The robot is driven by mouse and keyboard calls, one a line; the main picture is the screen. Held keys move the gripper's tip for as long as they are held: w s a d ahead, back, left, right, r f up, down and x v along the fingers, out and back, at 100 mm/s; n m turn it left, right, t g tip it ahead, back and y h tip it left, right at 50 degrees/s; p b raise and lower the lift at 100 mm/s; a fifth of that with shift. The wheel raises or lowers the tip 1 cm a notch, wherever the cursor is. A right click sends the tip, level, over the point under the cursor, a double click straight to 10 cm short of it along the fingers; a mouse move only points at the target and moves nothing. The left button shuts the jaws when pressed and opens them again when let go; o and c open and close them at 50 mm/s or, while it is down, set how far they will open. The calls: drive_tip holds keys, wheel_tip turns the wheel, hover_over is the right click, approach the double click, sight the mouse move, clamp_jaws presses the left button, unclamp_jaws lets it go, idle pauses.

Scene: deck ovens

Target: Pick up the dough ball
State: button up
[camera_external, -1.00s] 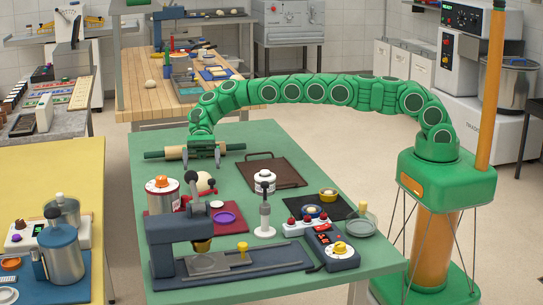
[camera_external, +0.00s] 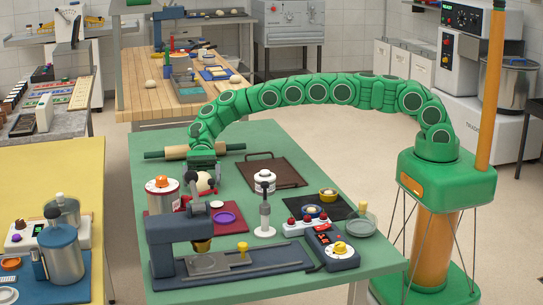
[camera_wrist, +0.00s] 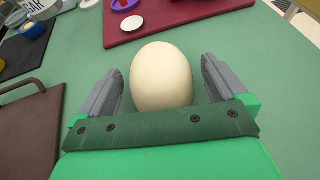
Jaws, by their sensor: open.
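The dough ball (camera_wrist: 161,75) is cream-coloured and smooth. In the wrist view it sits between the two grey fingers of my gripper (camera_wrist: 162,80), with a visible gap on each side. The near part of the ball is hidden behind the gripper's green front plate. In the external view the dough ball (camera_external: 204,183) is partly hidden beneath my gripper (camera_external: 203,170), which is low over the green table (camera_external: 255,140). My gripper is open.
A red mat (camera_wrist: 190,14) with a white disc (camera_wrist: 133,24) and a purple ring lies just beyond the ball. A brown tray (camera_external: 272,174) is to the right. A rolling pin (camera_external: 176,152) lies behind.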

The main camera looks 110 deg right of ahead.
drive_tip(key=shift+w+a+f, duration=0.1)
drive_tip(key=shift+a+f, duration=0.1)
drive_tip(key=shift+a, duration=0.35)
drive_tip(key=c, duration=1.1)
drive_tip(key=shift+c, duration=0.4)
drive_tip(key=shift+r, duration=0.15)
